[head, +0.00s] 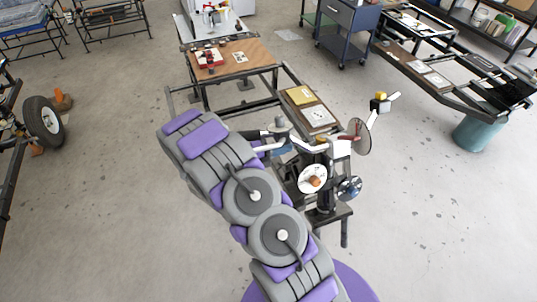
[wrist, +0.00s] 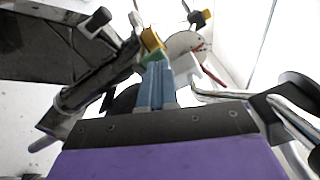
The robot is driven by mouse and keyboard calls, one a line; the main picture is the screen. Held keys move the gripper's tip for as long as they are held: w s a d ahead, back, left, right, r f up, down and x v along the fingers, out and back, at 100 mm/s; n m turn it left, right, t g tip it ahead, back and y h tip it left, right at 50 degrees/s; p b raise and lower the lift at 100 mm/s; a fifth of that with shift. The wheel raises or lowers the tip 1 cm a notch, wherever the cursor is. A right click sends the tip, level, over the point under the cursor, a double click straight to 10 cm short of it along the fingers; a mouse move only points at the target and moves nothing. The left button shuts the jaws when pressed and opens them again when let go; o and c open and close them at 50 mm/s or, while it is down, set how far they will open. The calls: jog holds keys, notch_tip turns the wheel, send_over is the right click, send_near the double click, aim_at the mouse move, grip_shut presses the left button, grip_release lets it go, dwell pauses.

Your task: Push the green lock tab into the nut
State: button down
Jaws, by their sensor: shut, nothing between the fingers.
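The green lock tab (wrist: 152,56) shows as a small green patch just past my fingertips in the wrist view. A yellow block (wrist: 151,40) sits directly beyond it. My gripper (wrist: 158,66) has its two blue-grey fingers together, with nothing between them. The tips are at or very near the green piece; I cannot tell whether they touch. The nut cannot be made out, and part of the area is hidden behind the fingers. In the head view my arm reaches the suspension stand (head: 325,205), and the tab cannot be picked out there.
A pale disc (wrist: 186,43) with a red part stands behind the fingers. Bent metal levers (wrist: 225,95) lie close on the right, and a dark beam (wrist: 95,80) on the left. A wooden-topped table (head: 235,60) stands farther back. Open floor lies around the stand.

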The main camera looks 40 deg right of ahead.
jog(key=p+x, duration=0.4)
dwell(0.8)
jog(key=shift+f, duration=0.1)
